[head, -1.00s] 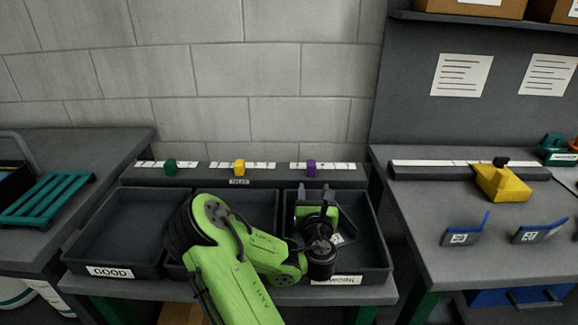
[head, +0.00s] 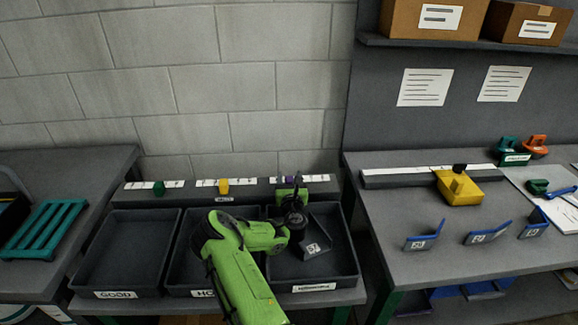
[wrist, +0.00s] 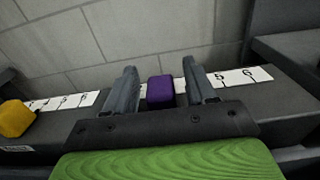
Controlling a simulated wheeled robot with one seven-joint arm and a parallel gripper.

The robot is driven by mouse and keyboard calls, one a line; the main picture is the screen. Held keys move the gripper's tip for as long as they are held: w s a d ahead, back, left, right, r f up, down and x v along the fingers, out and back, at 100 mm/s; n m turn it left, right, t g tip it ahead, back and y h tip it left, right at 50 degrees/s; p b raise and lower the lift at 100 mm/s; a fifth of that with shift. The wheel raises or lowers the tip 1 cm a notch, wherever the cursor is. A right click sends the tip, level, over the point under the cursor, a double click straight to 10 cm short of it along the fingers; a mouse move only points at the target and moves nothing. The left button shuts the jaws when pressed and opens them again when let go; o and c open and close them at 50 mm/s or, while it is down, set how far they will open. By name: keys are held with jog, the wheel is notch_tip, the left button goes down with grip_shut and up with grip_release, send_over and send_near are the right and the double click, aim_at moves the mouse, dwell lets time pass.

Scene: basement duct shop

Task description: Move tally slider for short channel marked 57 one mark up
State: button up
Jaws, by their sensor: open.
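The tally rail (head: 252,191) behind the bins carries a green slider (head: 159,187), a yellow slider (head: 223,187) and a purple slider (head: 290,179), each on a white marked scale. My gripper (head: 290,188) is at the purple slider, which it partly hides. In the wrist view the purple slider (wrist: 160,89) sits between the two open fingers of my gripper (wrist: 160,88), with a gap on each side. Marks 5 and 6 show right of it. A short channel (head: 314,249) with a label lies in the right bin; its number is unreadable.
Three dark bins stand below the rail: GOOD (head: 115,294), a middle one (head: 199,292) and a right one (head: 313,287). The right bench (head: 400,264) holds blue channels (head: 487,233) and a yellow block tool (head: 460,189). The wall rises close behind the rail.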

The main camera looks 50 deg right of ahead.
jog(key=shift+x, duration=0.8)
jog(key=shift+f, duration=0.1)
grip_shut()
